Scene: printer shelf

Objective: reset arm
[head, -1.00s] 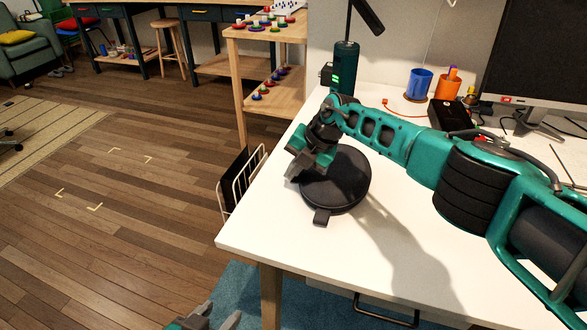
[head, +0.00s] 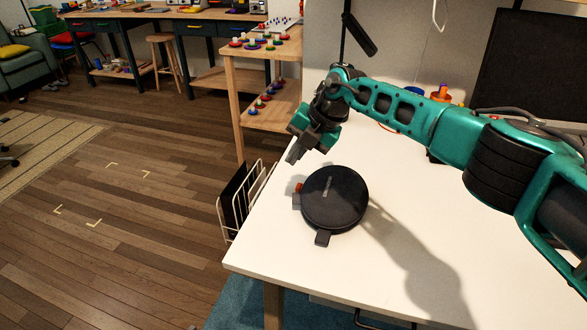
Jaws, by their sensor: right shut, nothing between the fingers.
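My right gripper (head: 297,146) hangs above the white desk (head: 400,245), up and to the left of a round black device (head: 335,198). Its fingers are shut with nothing between them, and it is clear of the device. My right arm reaches in from the right edge over the desk. The black device lies flat near the desk's left side, with small tabs at its edge, one of them red. My left gripper is not in view.
A wire rack (head: 240,202) stands against the desk's left edge. A wooden shelf (head: 262,85) with several coloured pieces is behind it. The wood floor at left is open.

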